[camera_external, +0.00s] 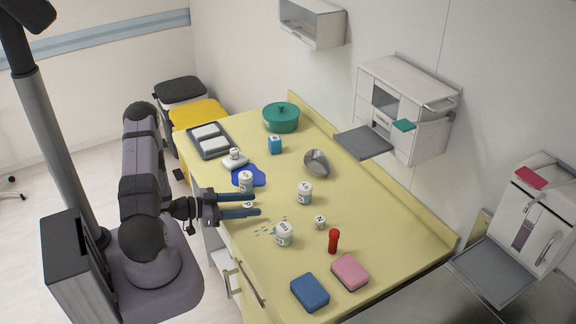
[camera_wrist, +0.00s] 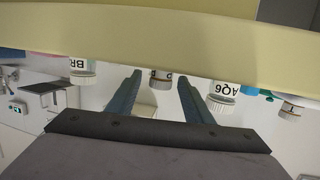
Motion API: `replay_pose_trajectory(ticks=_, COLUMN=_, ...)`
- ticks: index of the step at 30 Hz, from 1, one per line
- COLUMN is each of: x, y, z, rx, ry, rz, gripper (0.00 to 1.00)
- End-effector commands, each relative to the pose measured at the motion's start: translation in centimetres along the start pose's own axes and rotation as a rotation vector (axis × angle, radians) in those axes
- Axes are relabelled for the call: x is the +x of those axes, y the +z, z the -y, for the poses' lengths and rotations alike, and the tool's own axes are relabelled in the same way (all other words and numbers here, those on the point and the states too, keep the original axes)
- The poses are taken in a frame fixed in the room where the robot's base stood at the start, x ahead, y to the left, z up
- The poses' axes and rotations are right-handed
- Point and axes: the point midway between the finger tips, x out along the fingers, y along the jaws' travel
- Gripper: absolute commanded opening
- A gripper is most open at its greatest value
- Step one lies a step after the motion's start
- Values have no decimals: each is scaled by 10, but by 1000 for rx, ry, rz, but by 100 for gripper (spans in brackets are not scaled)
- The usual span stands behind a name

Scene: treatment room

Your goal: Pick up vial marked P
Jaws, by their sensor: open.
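A small white-capped vial (camera_external: 248,205) stands on the yellow counter, between the fingers of my gripper (camera_external: 255,204) in the external view. The fingers partly hide it, and its mark is too small there to read surely. In the wrist view, which looks upside down, a small vial (camera_wrist: 161,77) shows in the gap between the two blue fingers of my gripper (camera_wrist: 160,80). Its dark mark looks like a P but is partly cut off. The fingers are apart and nothing is gripped. I cannot tell whether either finger touches the vial.
Jars stand close on both sides: one marked AQ6 (camera_wrist: 222,90) and one marked BR (camera_wrist: 82,70). Another jar (camera_external: 305,192), a small vial marked N (camera_external: 320,222) and a red cylinder (camera_external: 334,241) stand beyond.

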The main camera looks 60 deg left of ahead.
Motion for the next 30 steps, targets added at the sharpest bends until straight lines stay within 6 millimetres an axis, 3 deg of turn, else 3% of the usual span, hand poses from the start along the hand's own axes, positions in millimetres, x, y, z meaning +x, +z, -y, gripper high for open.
replay_pose_trajectory(ticks=8, x=2, y=0, z=0, rx=0, ry=0, rz=0, gripper=44)
replay_pose_trajectory(ticks=13, x=2, y=0, z=0, rx=0, ry=0, rz=0, gripper=4)
replay_pose_trajectory(ticks=30, x=0, y=-7, z=0, rx=2, ry=0, rz=0, gripper=3)
